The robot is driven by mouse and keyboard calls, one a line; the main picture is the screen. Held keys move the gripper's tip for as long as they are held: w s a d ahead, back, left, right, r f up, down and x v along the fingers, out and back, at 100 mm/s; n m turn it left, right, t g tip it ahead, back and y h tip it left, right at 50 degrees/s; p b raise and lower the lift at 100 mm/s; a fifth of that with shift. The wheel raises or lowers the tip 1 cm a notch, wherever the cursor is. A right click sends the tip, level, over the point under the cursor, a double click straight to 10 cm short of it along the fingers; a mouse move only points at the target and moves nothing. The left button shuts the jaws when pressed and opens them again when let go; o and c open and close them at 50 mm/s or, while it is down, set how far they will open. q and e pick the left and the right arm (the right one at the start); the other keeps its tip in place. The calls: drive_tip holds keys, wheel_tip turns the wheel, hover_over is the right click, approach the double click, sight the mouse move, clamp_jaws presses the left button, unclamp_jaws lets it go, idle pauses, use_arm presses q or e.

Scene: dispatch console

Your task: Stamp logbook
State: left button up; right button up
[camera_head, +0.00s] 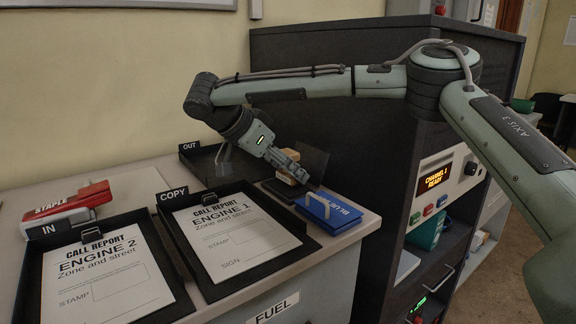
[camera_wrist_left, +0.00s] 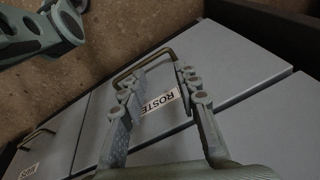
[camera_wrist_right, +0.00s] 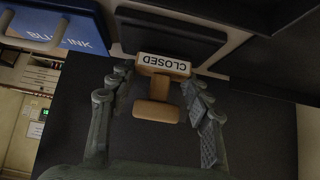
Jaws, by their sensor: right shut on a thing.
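My right gripper (camera_head: 296,172) is shut on a wooden stamp (camera_wrist_right: 160,112) marked CLOSED, whose tan wood shows in the head view (camera_head: 288,156). A blue ink pad box (camera_head: 328,213) marked BLUE INK lies close by on the counter corner; it also shows in the right wrist view (camera_wrist_right: 62,27). The Engine 1 call report (camera_head: 233,237) lies in the COPY tray, with STAMP and SIGN lines. The Engine 2 call report (camera_head: 108,280) lies in the IN tray. My left gripper (camera_wrist_left: 160,90) is open, fingers apart, above grey drawer fronts.
A red and white stapler (camera_head: 68,208) stands behind the IN tray. The OUT tray (camera_head: 205,160) is at the back. A dark console (camera_head: 360,150) with a lit display rises to the right. A drawer handle (camera_wrist_left: 125,75) shows near my left fingers.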

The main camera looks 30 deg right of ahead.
sight(288, 151)
idle(0.6)
drive_tip(key=shift+f, duration=0.5)
idle(0.6)
drive_tip(key=shift+r, duration=3.55)
